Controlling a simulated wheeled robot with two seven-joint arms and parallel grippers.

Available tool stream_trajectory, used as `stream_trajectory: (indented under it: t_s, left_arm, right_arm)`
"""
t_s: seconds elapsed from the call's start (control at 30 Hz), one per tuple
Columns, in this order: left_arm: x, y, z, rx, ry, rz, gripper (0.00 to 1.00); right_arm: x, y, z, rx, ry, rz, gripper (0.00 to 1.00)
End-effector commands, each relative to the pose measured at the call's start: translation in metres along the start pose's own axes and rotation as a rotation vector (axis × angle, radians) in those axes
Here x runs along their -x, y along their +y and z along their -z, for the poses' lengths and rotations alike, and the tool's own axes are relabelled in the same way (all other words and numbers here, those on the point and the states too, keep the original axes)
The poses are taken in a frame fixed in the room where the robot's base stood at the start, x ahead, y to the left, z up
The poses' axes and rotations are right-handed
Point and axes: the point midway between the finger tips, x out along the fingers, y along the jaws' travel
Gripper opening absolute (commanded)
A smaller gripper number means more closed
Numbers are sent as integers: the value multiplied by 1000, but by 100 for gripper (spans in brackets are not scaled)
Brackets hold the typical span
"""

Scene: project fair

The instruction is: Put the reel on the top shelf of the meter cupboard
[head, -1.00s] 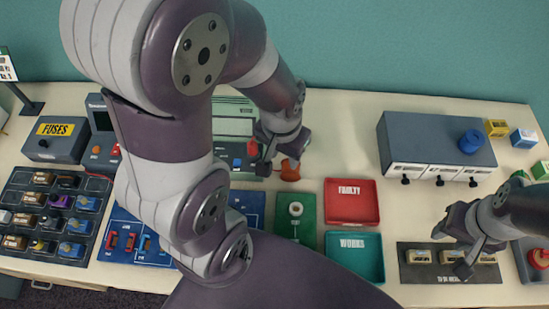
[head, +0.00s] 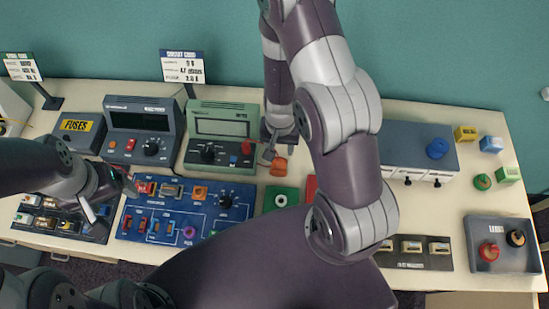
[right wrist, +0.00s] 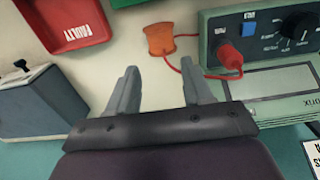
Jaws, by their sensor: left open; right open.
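An orange spool-shaped piece (head: 280,164), the most reel-like thing I see, lies on the table beside the green meter (head: 222,122). In the right wrist view the piece (right wrist: 160,40) has a red lead running to a red plug on the meter. My right gripper (head: 270,150) is open and empty; in the wrist view the piece lies beyond and between its fingertips, apart from them. My left gripper (head: 112,198) is open over the board at the left. I cannot make out a meter cupboard or its top shelf in these views.
A grey drawer case (head: 400,135) with a blue round piece (head: 438,148) on top stands at the right. A grey tray (head: 485,222) holds red and black pieces. A blue meter (head: 140,120) and a blue component board (head: 165,222) are at the left. My right arm hides the table middle.

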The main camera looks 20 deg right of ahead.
Motion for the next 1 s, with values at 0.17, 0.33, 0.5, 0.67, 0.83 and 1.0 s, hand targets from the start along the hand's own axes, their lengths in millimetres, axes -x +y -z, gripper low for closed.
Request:
stream_trajectory:
  t_s: [0.17,0.33,0.5,0.67,0.83,1.0]
  left_arm:
    - [-53,0,-7,0,-3,0,81]
    - [-69,0,-8,0,-1,0,81]
    - [-99,0,-12,0,-2,0,81]
    - [-102,0,-13,0,-2,0,81]
    - [-100,0,-12,0,-1,0,81]
    - [-100,0,-12,0,-1,0,81]
  right_arm:
    - [-55,0,0,0,1,1,50]
    - [-73,0,-1,2,0,1,50]
    - [-106,3,-3,3,0,1,50]
    - [-112,3,-3,3,1,2,50]
    - [-110,3,-3,4,0,2,50]
    - [-110,3,-3,4,0,1,0]
